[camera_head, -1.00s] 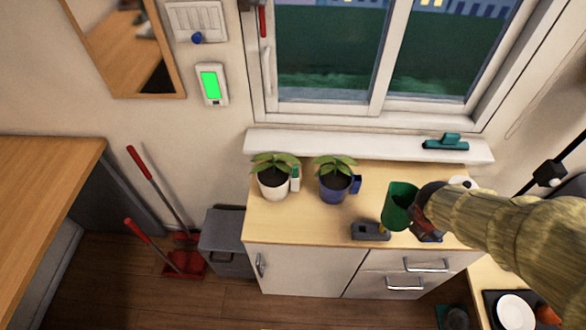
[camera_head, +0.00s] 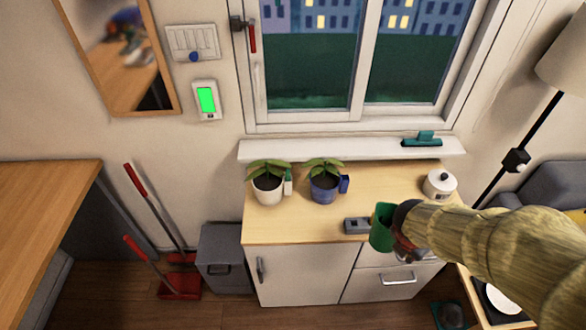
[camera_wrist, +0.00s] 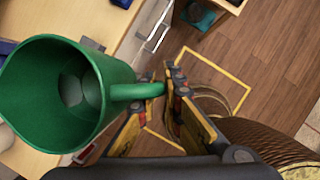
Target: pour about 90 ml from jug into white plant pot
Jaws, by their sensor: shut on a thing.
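The green jug (camera_head: 381,228) is in my gripper at the front right of the cabinet top in the head view. In the wrist view the jug (camera_wrist: 100,105) is seen from above, and my gripper (camera_wrist: 158,95) is shut on its handle. Its inside looks green with a greyish patch at the bottom; the liquid level cannot be told. The white plant pot (camera_head: 268,188) with a leafy plant stands at the left of the cabinet top, well left of the jug. My gripper is mostly hidden behind my sleeve-like arm in the head view.
A blue pot (camera_head: 323,188) with a plant stands between the white pot and the jug. A grey box-like thing (camera_head: 357,226) lies just left of the jug. The window sill (camera_head: 340,150) runs behind.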

